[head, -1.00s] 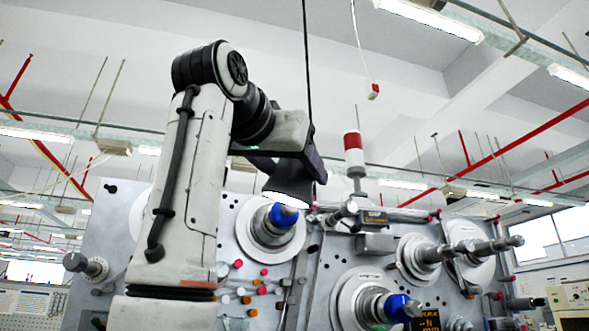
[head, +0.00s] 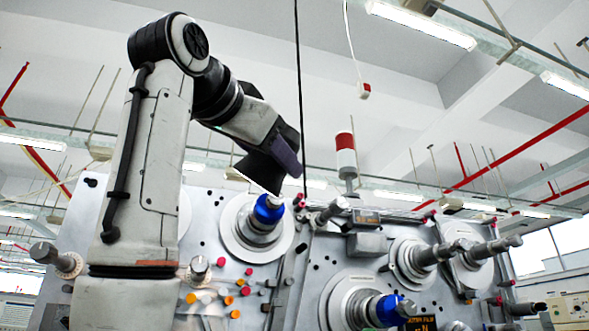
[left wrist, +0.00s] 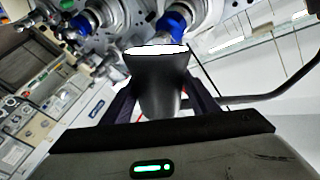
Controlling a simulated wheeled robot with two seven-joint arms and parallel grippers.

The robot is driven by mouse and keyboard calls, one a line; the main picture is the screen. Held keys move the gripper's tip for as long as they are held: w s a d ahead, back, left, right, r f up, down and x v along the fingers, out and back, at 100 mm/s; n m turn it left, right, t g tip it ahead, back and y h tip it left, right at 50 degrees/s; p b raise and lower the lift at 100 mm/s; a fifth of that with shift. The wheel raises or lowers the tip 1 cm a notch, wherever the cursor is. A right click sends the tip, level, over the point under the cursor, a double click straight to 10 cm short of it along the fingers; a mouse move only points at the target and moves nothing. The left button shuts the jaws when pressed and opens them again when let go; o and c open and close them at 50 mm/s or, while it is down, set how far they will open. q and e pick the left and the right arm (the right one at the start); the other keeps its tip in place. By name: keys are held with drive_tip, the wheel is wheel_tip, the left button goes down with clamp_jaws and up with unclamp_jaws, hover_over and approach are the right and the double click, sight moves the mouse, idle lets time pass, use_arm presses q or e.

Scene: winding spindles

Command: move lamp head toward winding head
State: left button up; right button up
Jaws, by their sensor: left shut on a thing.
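The winding head (head: 268,210), a spindle with a blue collar on a round pale disc, is just below the shade. I cannot tell whether they touch. My right gripper is not in view.
Another blue-collared spindle (head: 392,308) is at the lower right of the panel. Metal spindles (head: 425,255) stick out at the right. A red and white signal light (head: 346,155) stands on top. Knobs and coloured buttons dot the panel's lower left.

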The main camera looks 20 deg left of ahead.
use_arm(q)
drive_tip(key=shift+a+r+m, duration=0.15)
drive_tip(key=shift+a+m, duration=0.3)
drive_tip(key=shift+m, duration=0.35)
drive_tip(key=shift+a+r+m+t+h, duration=0.15)
drive_tip(key=shift+r+m, duration=0.05)
drive_tip(key=shift+m, duration=0.55)
drive_tip(key=shift+a+r+m+t+h, duration=0.1)
drive_tip(key=shift+r+m+t+h, duration=0.1)
drive_tip(key=shift+m, duration=0.55)
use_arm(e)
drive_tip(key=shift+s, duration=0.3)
use_arm(q)
drive_tip(key=o, duration=1.5)
drive_tip(key=shift+s, duration=0.1)
